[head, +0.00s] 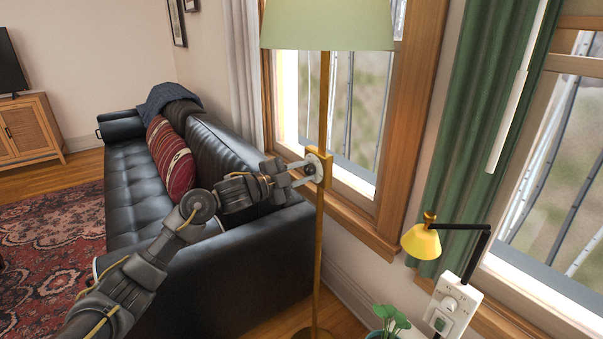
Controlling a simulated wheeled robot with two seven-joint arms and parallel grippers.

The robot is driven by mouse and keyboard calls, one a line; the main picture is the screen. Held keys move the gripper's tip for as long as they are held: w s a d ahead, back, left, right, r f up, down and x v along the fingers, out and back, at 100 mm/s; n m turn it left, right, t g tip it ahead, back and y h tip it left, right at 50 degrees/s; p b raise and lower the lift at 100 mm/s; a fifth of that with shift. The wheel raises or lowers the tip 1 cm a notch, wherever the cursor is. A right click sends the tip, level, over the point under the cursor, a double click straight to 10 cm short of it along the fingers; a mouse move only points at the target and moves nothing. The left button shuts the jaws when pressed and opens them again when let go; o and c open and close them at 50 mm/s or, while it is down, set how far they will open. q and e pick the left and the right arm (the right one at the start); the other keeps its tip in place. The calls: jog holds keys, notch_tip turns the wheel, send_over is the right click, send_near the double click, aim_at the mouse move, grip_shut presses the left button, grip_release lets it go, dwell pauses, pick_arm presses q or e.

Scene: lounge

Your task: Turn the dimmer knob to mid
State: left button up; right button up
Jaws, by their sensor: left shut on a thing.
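A floor lamp with a pale green shade (327,24) and a thin brass pole (318,250) stands in front of the window. A brass box (327,158) is fixed to the pole at mid height, and the round pale dimmer knob (316,166) is on its left face. My left gripper (311,171) reaches in from the left and is shut on the knob, with its fingers partly covering it. The knob's pointer or marks are too small to read. My right gripper is not in view.
A black leather sofa (215,255) with a red striped cushion (170,158) lies below and beside my left arm. At the right are a yellow lamp (422,243), a white switch box (453,303) and a plant (392,319). A green curtain (485,110) hangs behind.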

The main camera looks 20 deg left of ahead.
pick_arm(q)
jog(key=o, duration=1)
jog(key=shift+c, duration=0.2)
jog(key=shift+s+a, duration=0.2)
jog(key=b+v, duration=0.1)
jog(key=v, duration=0.9)
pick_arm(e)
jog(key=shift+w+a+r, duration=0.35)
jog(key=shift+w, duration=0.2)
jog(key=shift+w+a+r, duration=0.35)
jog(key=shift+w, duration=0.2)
pick_arm(q)
jog(key=shift+s, duration=0.1)
